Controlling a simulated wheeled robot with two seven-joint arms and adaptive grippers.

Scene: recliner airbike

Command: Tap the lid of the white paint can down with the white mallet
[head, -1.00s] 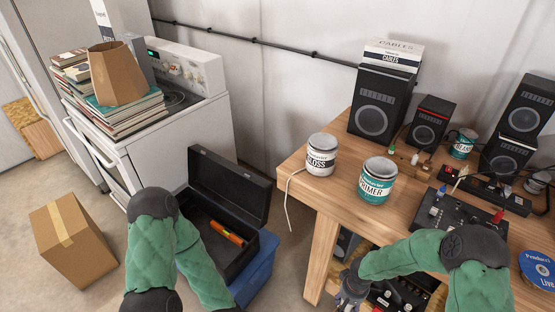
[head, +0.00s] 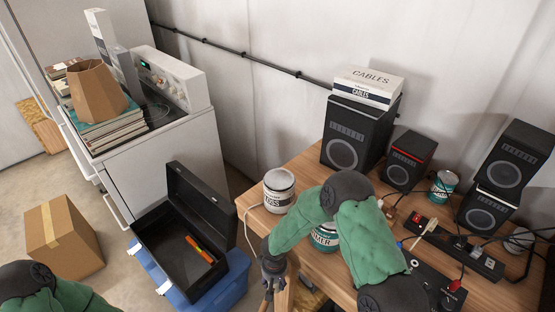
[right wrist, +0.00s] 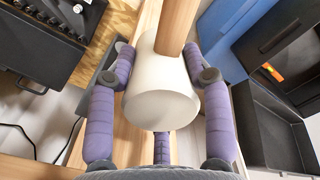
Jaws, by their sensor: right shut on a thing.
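The white paint can (head: 279,195) stands upright near the left end of the wooden table, with its grey lid (head: 280,179) on top. Whether the lid is fully seated cannot be told. My right gripper (head: 272,270) is low by the table's left edge, in front of the can and apart from it. In the right wrist view, its purple fingers are shut on the white mallet (right wrist: 160,90), around the white head, with the wooden handle (right wrist: 178,25) running up the picture. The mallet is hardly visible in the head view. My left gripper is out of view; only part of the left arm shows.
A teal primer can (head: 325,238) stands right of the white can, partly behind my right arm. Speakers (head: 352,138) and a power strip (head: 470,252) occupy the table's right. An open black case (head: 160,235) sits on a blue bin (head: 220,285). A cardboard box (head: 62,235) is on the floor.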

